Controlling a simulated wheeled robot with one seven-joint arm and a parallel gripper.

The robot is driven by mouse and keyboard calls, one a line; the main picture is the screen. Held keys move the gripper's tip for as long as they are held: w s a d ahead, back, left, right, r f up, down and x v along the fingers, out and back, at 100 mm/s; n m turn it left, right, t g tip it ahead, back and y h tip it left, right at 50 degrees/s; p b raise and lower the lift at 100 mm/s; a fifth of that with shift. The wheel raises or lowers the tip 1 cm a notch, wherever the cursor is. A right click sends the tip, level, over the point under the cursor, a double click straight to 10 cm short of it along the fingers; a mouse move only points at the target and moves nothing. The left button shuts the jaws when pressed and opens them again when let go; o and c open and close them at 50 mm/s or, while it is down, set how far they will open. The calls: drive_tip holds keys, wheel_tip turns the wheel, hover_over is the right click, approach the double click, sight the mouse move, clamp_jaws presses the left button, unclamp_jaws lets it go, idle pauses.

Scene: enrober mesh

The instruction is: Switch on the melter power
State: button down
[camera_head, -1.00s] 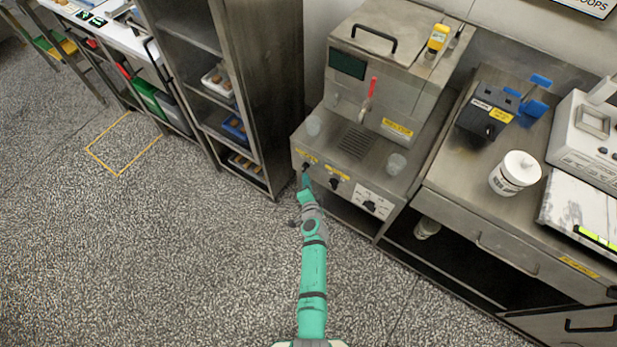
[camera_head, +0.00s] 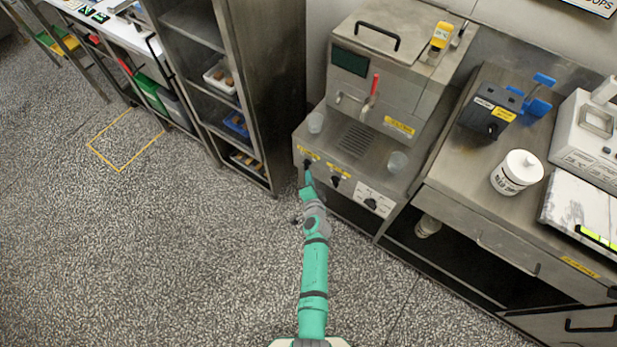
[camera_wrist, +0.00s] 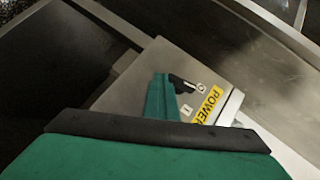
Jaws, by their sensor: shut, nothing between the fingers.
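The melter (camera_head: 385,120) is a steel machine with a lid, a dark display and a red-handled tap. Its front panel carries a row of black knobs under yellow labels. The power knob (camera_head: 307,162) is the leftmost; my gripper (camera_head: 307,180) is right in front of it, partly hiding it. In the wrist view, the black power knob (camera_wrist: 184,84) sits beside the tip of my green gripper (camera_wrist: 163,92), its visible end towards the O mark, with the I mark lower. The yellow POWER label (camera_wrist: 209,105) is to the right. The fingers are shut and empty; contact is unclear.
Another knob (camera_head: 335,181) and a white-plated dial (camera_head: 371,204) are to the right on the same panel. A steel rack with trays (camera_head: 240,90) stands close on the left. A counter (camera_head: 455,185) with a white tub (camera_head: 515,173) is on the right. The floor in front is clear.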

drive_tip(key=shift+w+a+r, duration=0.35)
drive_tip(key=shift+w+r, duration=0.15)
drive_tip(key=shift+r, duration=0.25)
drive_tip(key=s+d, duration=0.5)
drive_tip(key=s, duration=0.8)
drive_tip(key=shift+d+r, duration=0.15)
wheel_tip(320, 180, up, 6)
drive_tip(key=shift+w+a+r, duration=0.15)
drive_tip(key=shift+a+r, duration=0.1)
drive_tip(key=shift+a, duration=0.1)
